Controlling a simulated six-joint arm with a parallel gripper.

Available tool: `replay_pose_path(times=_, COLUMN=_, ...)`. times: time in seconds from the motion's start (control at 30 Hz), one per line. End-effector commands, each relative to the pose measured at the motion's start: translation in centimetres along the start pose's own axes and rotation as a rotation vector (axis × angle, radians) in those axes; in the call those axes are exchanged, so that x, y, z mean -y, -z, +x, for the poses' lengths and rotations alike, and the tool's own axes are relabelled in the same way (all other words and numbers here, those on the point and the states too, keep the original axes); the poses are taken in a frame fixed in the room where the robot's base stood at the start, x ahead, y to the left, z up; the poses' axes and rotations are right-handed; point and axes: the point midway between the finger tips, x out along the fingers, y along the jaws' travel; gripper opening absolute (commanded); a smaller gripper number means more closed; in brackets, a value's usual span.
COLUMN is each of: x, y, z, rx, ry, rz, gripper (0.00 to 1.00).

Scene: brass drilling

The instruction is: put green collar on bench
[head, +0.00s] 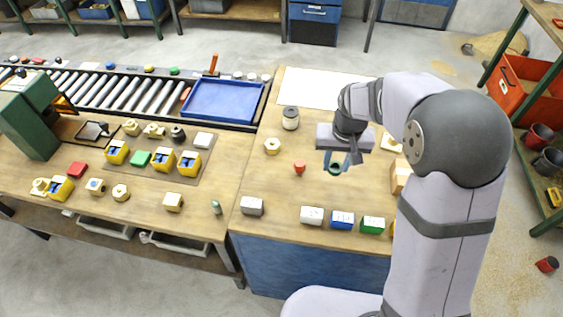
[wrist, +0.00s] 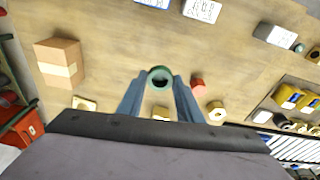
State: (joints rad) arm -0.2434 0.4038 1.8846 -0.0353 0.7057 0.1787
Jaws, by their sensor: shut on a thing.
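The green collar (wrist: 160,78) is a dark green ring with a round hole, held between the fingertips of my gripper (wrist: 160,92) in the wrist view. In the head view the green collar (head: 334,168) shows just below my gripper (head: 338,162), over the right-hand bench (head: 268,207). My gripper is shut on the collar. The collar seems to be close above the wooden bench top, but I cannot tell whether it touches.
A red knob-like piece (head: 299,167) stands left of the collar. A cardboard box (head: 400,177) lies to the right. White, blue and green blocks (head: 342,220) line the front edge. A dark-lidded jar (head: 290,118) stands behind. Bare wood lies in front of my gripper.

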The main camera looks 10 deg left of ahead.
Motion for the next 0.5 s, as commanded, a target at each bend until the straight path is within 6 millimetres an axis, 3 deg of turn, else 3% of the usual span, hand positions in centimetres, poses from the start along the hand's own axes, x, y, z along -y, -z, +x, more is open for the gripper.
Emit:
replay_pose_path(times=0.17, x=1.5, y=0.3, z=0.5, rx=-0.002, ry=0.006, rz=-0.04, gripper=0.08)
replay_pose_path(times=0.27, x=3.5, y=0.7, z=1.1, rx=-0.001, ry=0.014, rz=-0.1, gripper=0.08)
replay_pose_path(times=0.37, x=6.8, y=1.1, z=2.0, rx=-0.001, ry=0.027, rz=-0.189, gripper=0.08)
replay_pose_path(times=0.5, x=12.8, y=1.1, z=3.2, rx=-0.001, ry=0.051, rz=-0.35, gripper=0.08)
